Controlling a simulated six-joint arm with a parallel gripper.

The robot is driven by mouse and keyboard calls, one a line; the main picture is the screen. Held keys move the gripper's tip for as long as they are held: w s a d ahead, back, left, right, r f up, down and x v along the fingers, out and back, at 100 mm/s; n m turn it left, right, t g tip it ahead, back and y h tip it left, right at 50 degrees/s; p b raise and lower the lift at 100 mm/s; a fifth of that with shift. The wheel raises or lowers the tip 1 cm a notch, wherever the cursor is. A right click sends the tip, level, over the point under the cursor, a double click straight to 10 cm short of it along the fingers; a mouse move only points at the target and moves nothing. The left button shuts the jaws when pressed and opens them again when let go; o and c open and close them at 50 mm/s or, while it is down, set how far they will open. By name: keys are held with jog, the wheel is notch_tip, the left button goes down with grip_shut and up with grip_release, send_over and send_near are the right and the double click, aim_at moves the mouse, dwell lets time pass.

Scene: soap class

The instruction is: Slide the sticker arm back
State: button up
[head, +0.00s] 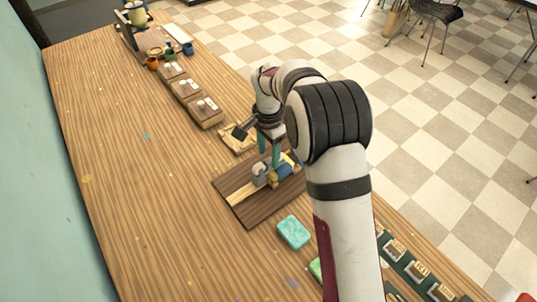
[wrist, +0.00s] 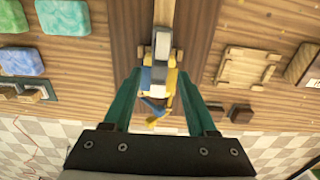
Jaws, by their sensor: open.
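A dark wooden board (head: 240,205) lies on the table with a pale wood rail (head: 243,192) along it. On the rail sits a small device with a grey part (head: 259,170) and a blue and yellow part (head: 284,171); I take this to be the sticker arm. In the wrist view the grey part (wrist: 162,45) is at the top centre, with the yellow and blue part just below it. My gripper (wrist: 159,74) is open, with one green finger on each side of the device. In the head view my gripper (head: 269,150) is over the device, partly hiding it. I cannot tell whether the fingers touch it.
A teal soap bar (head: 293,231) lies in front of the board. A pale wooden tray (head: 238,138) is just behind it. Wooden blocks (head: 205,112) line the table further back. Stamps (head: 420,268) stand at the front right. The table's left side is mostly clear.

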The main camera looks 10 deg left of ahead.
jog(key=shift+f, duration=0.9)
grip_shut()
dwell(0.8)
